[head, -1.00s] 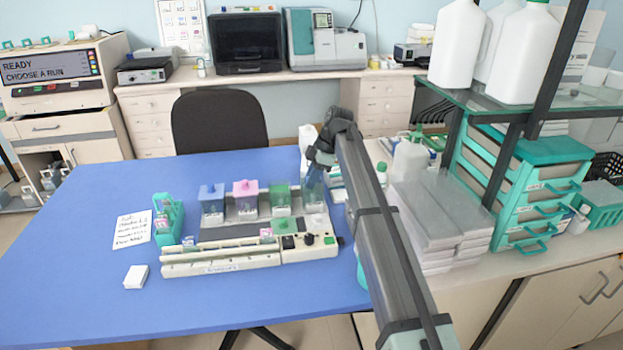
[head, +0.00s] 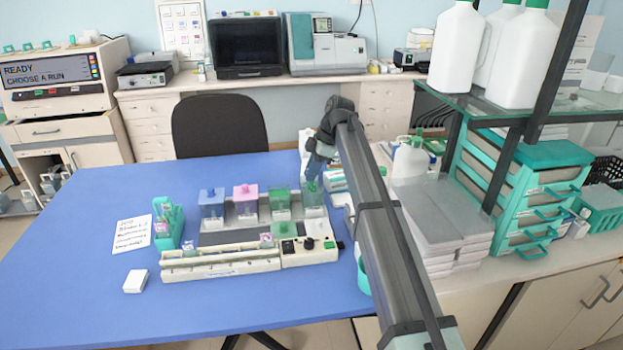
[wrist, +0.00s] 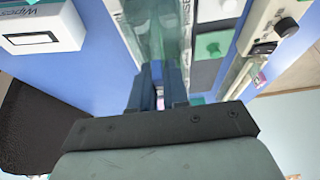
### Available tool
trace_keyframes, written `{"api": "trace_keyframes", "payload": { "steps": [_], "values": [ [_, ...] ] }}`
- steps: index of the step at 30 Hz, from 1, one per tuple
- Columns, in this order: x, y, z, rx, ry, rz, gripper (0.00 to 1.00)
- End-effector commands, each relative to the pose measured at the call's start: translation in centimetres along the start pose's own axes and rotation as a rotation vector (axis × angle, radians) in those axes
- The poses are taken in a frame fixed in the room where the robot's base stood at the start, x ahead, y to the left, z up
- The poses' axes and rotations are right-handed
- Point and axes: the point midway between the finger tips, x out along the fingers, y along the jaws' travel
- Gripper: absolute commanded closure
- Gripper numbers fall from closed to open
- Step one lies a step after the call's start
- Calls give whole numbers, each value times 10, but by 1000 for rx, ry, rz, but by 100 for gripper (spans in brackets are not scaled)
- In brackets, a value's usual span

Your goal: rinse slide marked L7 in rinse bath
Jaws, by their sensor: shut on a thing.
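My gripper (head: 312,180) is at the rightmost green bath (head: 315,198) of the staining station, pointing down at its top. In the wrist view its blue fingers (wrist: 158,88) are close together in front of a clear green-tinted bath (wrist: 150,25). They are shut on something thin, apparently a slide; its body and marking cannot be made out. I cannot tell how deep it sits in the bath. No L7 marking is readable. A blue bath (head: 212,208), a pink bath (head: 246,203) and another green bath (head: 280,205) stand to the left in the row.
A teal slide rack (head: 170,225) stands left of the station, beside a handwritten sheet (head: 133,233) and a small white box (head: 135,281). A long pale rail (head: 220,265) lies in front. Bottles and grey boxes (head: 445,215) crowd the right. The blue table's left is clear.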

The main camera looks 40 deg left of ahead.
Motion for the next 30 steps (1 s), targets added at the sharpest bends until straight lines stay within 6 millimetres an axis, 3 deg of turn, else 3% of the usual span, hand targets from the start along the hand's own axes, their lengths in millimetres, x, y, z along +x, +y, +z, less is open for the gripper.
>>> {"api": "trace_keyframes", "payload": {
  "steps": [16,30],
  "values": [
    [-47,1,-20,0,0,1,100],
    [-51,0,-21,0,0,0,100]
  ]
}}
